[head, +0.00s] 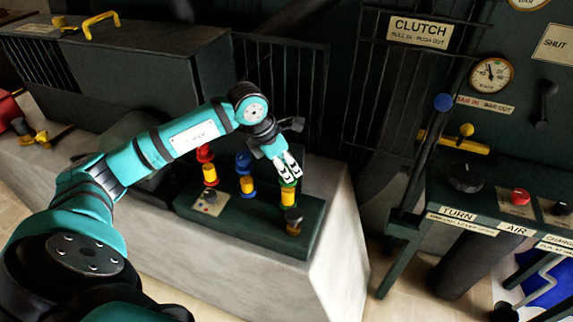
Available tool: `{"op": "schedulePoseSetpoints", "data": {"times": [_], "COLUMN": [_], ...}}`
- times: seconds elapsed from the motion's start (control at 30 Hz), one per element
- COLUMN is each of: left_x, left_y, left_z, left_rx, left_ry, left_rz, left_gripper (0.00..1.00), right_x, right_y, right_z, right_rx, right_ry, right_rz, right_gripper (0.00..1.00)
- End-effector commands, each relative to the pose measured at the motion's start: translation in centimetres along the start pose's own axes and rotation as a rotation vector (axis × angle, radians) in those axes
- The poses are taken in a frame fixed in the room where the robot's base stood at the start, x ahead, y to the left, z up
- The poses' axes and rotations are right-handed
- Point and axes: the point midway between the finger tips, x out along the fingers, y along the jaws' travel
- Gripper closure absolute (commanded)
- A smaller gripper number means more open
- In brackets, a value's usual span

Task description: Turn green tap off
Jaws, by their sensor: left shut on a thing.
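The green tap (288,183) is at the right end of a dark green base on a pale block, above a yellow body (288,197). My left gripper (288,172) reaches down onto it from above and is shut on it. The fingers hide much of the green handle, so I cannot tell which way it is turned. A red tap (205,153) and a blue tap (244,161), each with a yellow body, stand to the left on the same base. My right gripper is not in view.
A dark railing (290,85) stands behind the taps. A dark box with a yellow handle (101,25) stands at upper left.

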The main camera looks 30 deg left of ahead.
Motion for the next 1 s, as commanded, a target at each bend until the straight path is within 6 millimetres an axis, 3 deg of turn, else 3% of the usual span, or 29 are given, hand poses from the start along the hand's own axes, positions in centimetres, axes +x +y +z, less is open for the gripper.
{"op": "schedulePoseSetpoints", "data": {"times": [0.1,0.47,1.0], "left_x": [0.0,0.1,0.1], "left_y": [0.0,0.1,0.4], "left_z": [0.0,0.0,0.1], "left_rx": [0.000,0.057,0.466], "left_ry": [0.000,-0.002,-0.004], "left_rz": [0.001,-0.022,-0.191], "left_gripper": [0.96,0.96,0.96], "right_x": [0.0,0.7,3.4], "right_y": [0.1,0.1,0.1], "right_z": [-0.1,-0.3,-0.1], "right_rx": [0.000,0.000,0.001], "right_ry": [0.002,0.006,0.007], "right_rz": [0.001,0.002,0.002], "right_gripper": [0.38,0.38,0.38]}}
